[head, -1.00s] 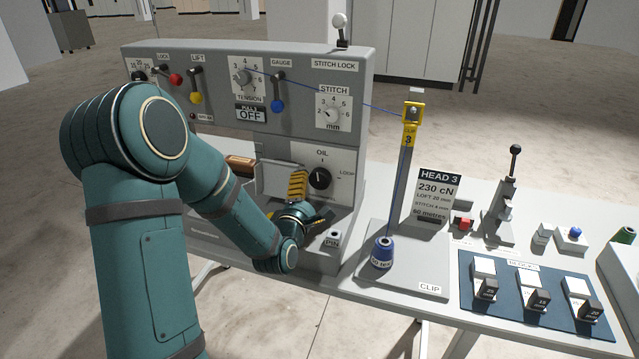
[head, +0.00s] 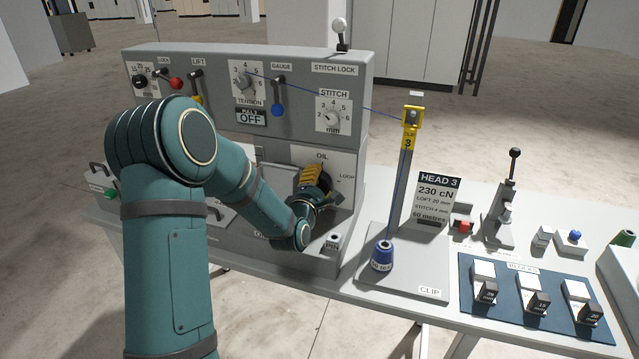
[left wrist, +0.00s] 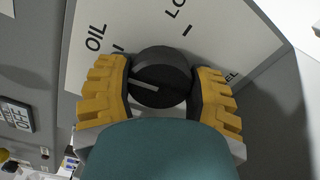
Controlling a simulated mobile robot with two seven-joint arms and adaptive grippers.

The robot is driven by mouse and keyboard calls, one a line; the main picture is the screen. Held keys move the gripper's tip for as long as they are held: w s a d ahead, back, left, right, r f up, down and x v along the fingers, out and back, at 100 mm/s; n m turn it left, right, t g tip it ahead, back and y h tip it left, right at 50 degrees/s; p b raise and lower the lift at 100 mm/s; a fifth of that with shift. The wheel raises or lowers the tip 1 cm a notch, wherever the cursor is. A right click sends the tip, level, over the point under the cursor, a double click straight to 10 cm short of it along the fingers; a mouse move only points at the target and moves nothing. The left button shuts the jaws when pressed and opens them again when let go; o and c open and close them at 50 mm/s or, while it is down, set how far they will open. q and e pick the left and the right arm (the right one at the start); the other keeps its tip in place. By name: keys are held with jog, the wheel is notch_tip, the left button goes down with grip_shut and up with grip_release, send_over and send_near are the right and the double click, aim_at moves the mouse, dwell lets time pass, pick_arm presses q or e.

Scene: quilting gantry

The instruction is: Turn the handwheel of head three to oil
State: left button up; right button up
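The handwheel of head three is a black round knob on a white plate marked OIL (head: 322,156) and LOOP. In the head view my left gripper (head: 318,184), with yellow fingers, covers most of it. In the left wrist view the knob (left wrist: 160,78) sits between the two yellow fingers (left wrist: 160,92), one on each side. The dark pads look very close to its sides; I cannot tell whether they press on it. Its white line lies toward the left finger, away from the OIL tick. My right gripper is not in view.
A PIN post (head: 333,241) stands just below the gripper. A blue thread cone (head: 382,255) and the yellow clip (head: 412,116) on its post stand to the right, with thread running to the panel. The HEAD 3 card (head: 436,198) is behind.

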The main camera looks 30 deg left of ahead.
pick_arm(q)
jog(key=shift+f+m+b, duration=0.15)
jog(key=shift+m+b, duration=0.15)
jog(key=shift+b, duration=0.35)
jog(key=shift+m+b, duration=0.3)
jog(key=shift+b, duration=0.15)
jog(key=o, duration=1.2)
jog(key=shift+s, duration=0.1)
jog(key=v, duration=1.2)
